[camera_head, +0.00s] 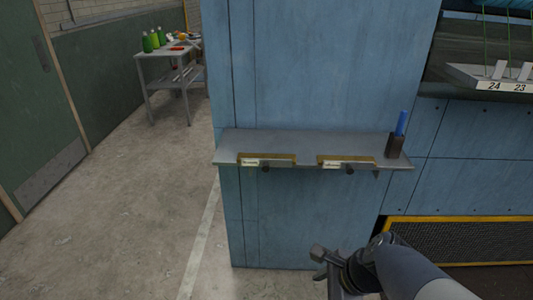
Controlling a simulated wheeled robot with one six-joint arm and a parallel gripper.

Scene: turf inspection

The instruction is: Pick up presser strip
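I cannot tell for sure which thing is the presser strip. A grey shelf (300,145) juts from a blue wall column. A blue upright piece (402,122) stands in a small dark holder (395,146) at the shelf's right end. Two tan-edged holders with white labels sit along the front edge, one at left (267,160) and one at right (346,162). My gripper (325,262) is at the bottom, below the shelf and apart from it. Its fingers are too small and angled to tell if they are open.
A grey table (168,55) with green bottles (150,41) stands at the back left. A green door (35,110) is at far left. A numbered ledge (490,78) is at upper right. A yellow-framed mesh panel (460,240) is at lower right. The floor at left is clear.

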